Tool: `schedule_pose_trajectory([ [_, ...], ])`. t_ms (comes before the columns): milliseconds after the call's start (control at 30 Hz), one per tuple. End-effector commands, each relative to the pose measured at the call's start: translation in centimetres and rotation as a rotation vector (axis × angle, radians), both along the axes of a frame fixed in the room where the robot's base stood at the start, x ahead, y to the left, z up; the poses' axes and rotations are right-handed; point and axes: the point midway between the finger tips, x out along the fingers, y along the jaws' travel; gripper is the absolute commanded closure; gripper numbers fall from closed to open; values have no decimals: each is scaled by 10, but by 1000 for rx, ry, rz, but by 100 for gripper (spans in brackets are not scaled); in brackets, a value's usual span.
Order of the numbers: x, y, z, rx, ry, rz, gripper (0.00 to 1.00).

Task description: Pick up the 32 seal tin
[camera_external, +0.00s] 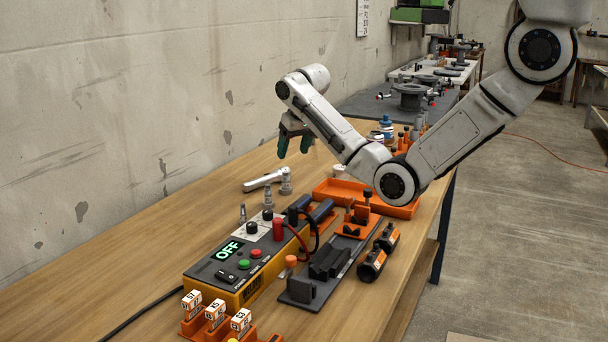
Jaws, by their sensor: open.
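No tin with a readable 32 shows in this view, so I cannot tell which thing is the 32 seal tin. Two black-and-orange cylindrical pieces (372,264) lie at the table's right edge, too small to read. A small blue round piece (386,121) stands farther back, partly crowded by other parts. My gripper (295,146) is open and empty, with its dark green fingers pointing down.
A yellow-sided control box (238,294) reading OFF stands at front centre beside a dark clamp fixture (328,265). An orange tray (340,190) lies under my arm. Labelled white blocks (214,309) stand in front. The table's left side is mostly clear.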

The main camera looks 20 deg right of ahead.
Motion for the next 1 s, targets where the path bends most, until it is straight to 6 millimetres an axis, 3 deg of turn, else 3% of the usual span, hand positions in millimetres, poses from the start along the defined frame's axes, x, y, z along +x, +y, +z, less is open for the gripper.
schedule_pose_trajectory([
  [267, 0, 0, 0, 0, 0, 0, 33],
  [533, 0, 0, 0, 0, 0, 0, 11],
  [767, 0, 0, 2, 0, -1, 0, 11],
  [867, 1, 1, 16, 3, -4, -1, 11],
  [1000, 1, 1, 54, 4, -6, 0, 11],
])
